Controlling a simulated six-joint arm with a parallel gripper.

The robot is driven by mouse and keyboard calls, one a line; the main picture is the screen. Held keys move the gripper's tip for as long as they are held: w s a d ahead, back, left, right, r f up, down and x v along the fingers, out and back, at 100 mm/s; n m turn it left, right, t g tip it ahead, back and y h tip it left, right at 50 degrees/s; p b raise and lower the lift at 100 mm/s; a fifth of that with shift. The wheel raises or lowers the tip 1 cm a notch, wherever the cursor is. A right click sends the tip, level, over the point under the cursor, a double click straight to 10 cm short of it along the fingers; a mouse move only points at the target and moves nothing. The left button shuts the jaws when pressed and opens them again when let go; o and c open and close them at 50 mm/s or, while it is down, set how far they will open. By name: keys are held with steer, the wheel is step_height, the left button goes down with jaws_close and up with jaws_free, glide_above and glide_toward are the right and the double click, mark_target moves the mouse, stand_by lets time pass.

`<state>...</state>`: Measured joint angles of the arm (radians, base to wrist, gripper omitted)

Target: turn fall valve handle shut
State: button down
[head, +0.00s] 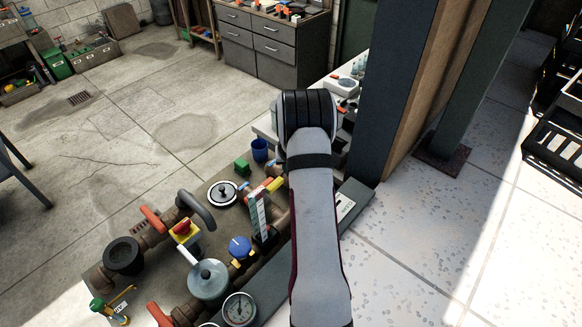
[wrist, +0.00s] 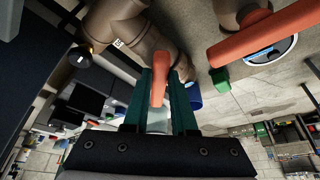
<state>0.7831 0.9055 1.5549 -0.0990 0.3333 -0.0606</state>
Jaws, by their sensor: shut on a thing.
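In the wrist view my gripper (wrist: 160,76) has its two dark green fingers closed on an orange valve handle (wrist: 158,90). The handle stands between the fingers, in front of a brown pipe (wrist: 125,28) with a small white tag. No label on the handle can be read. In the head view my own arm hides the gripper and the held handle.
Another orange handle (wrist: 250,40) lies at the wrist view's upper right. A blue cup (head: 260,150) and green block (head: 242,167) stand near my arm. Red handles (head: 152,219), a blue knob (head: 240,247) and a gauge (head: 239,308) crowd the pipework. A dark post (head: 392,90) rises at right.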

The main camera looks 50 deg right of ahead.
steer(key=c, duration=0.7)
jaws_free()
steer(key=v, duration=1.6)
steer(key=x, duration=0.5)
steer(key=w+d+x, duration=0.1)
steer(key=x, duration=0.5)
steer(key=r+x, duration=0.1)
steer(key=x, duration=0.5)
steer(key=shift+w+d+f, duration=0.1)
steer(key=shift+w+d, duration=0.2)
